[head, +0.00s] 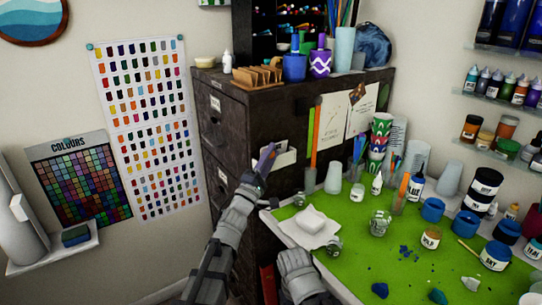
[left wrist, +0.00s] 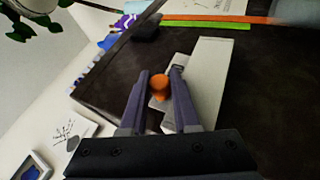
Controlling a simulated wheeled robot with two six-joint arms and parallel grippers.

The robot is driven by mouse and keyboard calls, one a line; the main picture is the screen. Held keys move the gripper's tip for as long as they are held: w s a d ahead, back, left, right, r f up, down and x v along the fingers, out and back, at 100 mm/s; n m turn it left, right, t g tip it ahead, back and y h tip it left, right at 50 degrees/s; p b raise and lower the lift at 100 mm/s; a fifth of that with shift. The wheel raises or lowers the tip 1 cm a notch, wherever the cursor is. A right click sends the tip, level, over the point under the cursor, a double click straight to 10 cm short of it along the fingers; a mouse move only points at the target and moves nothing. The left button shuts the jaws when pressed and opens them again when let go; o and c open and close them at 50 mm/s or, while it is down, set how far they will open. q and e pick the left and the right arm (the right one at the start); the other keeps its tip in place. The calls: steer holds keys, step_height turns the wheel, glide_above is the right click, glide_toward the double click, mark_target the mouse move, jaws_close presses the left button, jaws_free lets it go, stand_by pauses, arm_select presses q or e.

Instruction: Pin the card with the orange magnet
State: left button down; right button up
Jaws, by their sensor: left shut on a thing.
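My left gripper (head: 268,158) is in front of the dark cabinet side, close to a white flat piece (head: 288,157) there. In the left wrist view its purple fingers (left wrist: 159,88) are shut on the orange magnet (left wrist: 159,82), held near their tips. Behind the magnet are a smaller pale piece (left wrist: 156,104) and a long white piece (left wrist: 208,75) against the dark surface. I cannot tell which is the card, or whether the magnet touches it. The magnet is hard to make out in the head view.
Orange and green strips (head: 312,135) and pinned papers (head: 332,120) are on the cabinet (head: 240,125). Colour charts (head: 150,120) hang on the left wall.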

arm_select(q)
steer(key=c, duration=0.6)
jaws_free()
steer(key=c, duration=0.3)
steer(key=o, duration=0.3)
steer(key=shift+o, duration=0.7)
steer(key=shift+s+d, duration=0.3)
steer(key=shift+s, duration=0.25)
steer(key=shift+s+d, duration=0.85)
steer(key=shift+s, duration=0.3)
steer(key=shift+s+d, duration=0.85)
steer(key=shift+s, duration=0.25)
